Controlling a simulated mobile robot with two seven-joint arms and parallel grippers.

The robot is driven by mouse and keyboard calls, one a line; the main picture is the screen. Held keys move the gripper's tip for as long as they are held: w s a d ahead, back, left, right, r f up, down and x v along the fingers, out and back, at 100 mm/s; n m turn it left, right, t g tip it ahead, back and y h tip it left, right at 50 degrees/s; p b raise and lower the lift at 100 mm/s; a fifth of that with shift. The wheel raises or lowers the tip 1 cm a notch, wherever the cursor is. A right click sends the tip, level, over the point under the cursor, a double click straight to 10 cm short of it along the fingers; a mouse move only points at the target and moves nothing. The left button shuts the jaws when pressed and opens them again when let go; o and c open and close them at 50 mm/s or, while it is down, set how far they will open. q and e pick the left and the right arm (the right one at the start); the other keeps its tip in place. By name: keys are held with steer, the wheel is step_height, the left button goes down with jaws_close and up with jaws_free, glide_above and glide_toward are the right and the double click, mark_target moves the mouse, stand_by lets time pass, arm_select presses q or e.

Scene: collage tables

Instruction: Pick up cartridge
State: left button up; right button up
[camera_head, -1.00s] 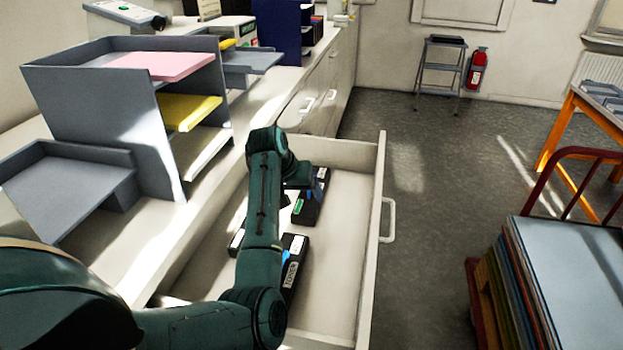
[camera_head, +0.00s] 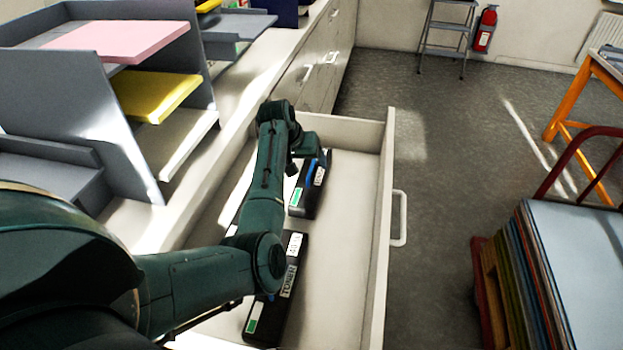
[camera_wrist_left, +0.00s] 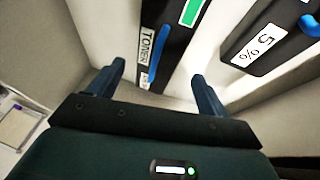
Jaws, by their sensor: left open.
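Black toner cartridges lie in an open white drawer (camera_head: 345,230). The far cartridge (camera_head: 308,196) has a green label, a white label and a blue part. The near cartridge (camera_head: 270,305) has a "TONER" label and is partly behind my left arm. My left gripper (camera_head: 297,165) is over the drawer by the far cartridge, its fingers mostly hidden in the head view. In the left wrist view my left gripper (camera_wrist_left: 157,72) is open and empty. A cartridge labelled "TONER" (camera_wrist_left: 178,45) lies beyond its fingers, and another labelled "5%" (camera_wrist_left: 240,30) lies to the right. My right gripper is out of view.
A grey paper organiser (camera_head: 70,100) with pink and yellow stacks stands on the counter at left. The drawer's right wall has a handle (camera_head: 399,218). A cart with stacked boards (camera_head: 580,260) stands at right. The floor between is clear.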

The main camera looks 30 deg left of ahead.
mark_target(310, 171)
arm_select(q)
steer(key=shift+b+x, duration=0.3)
steer(key=shift+x, duration=3.05)
steer(key=shift+w+a, duration=0.15)
steer(key=shift+c, duration=0.2)
